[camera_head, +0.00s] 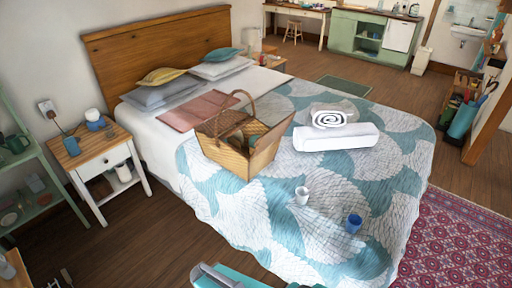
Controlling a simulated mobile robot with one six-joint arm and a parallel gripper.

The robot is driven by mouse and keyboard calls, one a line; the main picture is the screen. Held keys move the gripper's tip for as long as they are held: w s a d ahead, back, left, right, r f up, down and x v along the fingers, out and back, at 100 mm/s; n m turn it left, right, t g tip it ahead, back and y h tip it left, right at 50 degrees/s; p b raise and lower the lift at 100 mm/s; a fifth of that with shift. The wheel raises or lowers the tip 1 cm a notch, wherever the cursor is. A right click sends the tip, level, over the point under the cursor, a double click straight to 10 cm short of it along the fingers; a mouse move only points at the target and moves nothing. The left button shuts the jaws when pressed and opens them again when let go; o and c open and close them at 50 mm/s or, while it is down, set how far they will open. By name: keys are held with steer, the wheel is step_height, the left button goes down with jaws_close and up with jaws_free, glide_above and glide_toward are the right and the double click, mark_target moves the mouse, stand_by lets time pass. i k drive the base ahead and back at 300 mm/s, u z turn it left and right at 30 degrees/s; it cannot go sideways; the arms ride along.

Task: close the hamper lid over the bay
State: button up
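The wicker hamper (238,160) stands on the bed, near the middle of the view, with its arched handle up. A flap-like lid (273,146) on its right side is raised and tilted outward to the right. The bay is open at the top, and a dark interior with some contents shows; I cannot tell what they are. My gripper cannot be made out in this view. A grey and teal part at the bottom edge may be mine, and its fingers do not show.
Rolled and folded white towels (336,142) lie right of the hamper. A pink blanket (190,111) lies behind. A nightstand (92,152) stands left; wood floor is clear in front.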

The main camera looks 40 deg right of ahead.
mark_target(267, 139)
steer(key=z, duration=0.6)
steer(key=k, duration=1.4)
steer(key=u, duration=0.6)
steer(key=i, duration=1.45)
steer(key=z, duration=0.2)
